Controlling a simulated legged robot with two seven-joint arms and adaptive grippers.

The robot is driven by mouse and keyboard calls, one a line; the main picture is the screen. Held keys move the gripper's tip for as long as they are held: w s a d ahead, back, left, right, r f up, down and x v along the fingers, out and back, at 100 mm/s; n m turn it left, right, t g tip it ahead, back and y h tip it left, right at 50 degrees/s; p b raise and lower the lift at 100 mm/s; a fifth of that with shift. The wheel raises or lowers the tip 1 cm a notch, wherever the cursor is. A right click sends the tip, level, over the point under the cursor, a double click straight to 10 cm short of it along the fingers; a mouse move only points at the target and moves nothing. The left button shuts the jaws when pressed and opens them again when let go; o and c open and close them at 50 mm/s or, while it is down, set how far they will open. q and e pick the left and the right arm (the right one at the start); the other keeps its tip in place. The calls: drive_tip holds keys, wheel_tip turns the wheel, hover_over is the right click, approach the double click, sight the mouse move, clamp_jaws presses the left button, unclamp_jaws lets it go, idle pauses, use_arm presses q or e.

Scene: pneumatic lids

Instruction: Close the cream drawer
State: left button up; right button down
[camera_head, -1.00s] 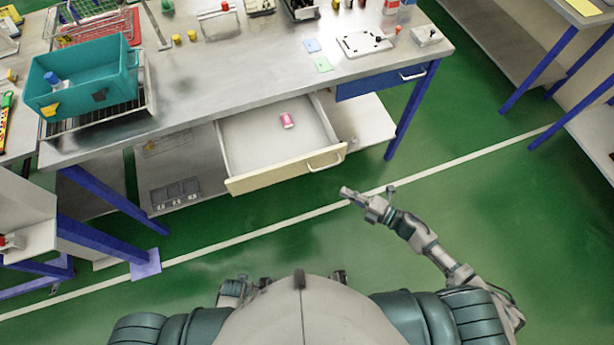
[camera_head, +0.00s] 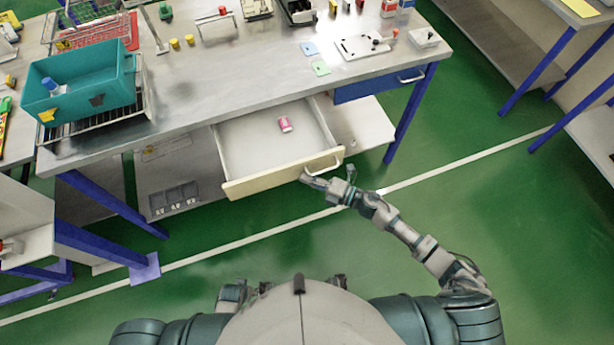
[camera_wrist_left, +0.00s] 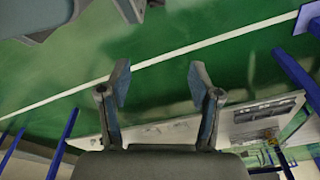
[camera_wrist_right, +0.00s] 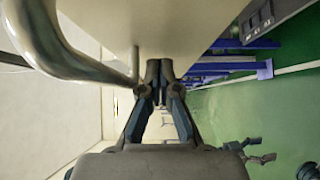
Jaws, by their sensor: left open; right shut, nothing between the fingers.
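The cream drawer (camera_head: 268,183) hangs open under the workbench, with a pink can (camera_head: 284,124) lying inside it. Its metal handle (camera_head: 324,164) is at the right part of the front. My right gripper (camera_head: 306,178) is shut and empty at the drawer front, just below and beside the handle. In the right wrist view the handle (camera_wrist_right: 62,58) curves at the left, and the closed fingertips (camera_wrist_right: 159,68) are close to the cream front (camera_wrist_right: 185,25); contact is unclear. My left gripper (camera_wrist_left: 160,85) is open and empty in its wrist view, over the green floor.
The workbench (camera_head: 240,85) carries a teal crate (camera_head: 80,85) and several small items. A blue drawer (camera_head: 375,86) is shut right of the cream one. A lower shelf (camera_head: 362,124) and blue legs (camera_head: 410,112) stand beside it. The green floor (camera_head: 480,220) in front is clear.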

drive_tip(key=shift+w+a, duration=0.15)
drive_tip(key=shift+w, duration=0.1)
drive_tip(key=shift+a, duration=0.4)
use_arm(q)
drive_tip(key=shift+w+a, duration=0.1)
drive_tip(key=shift+a, duration=0.4)
use_arm(e)
drive_tip(key=shift+a, duration=0.2)
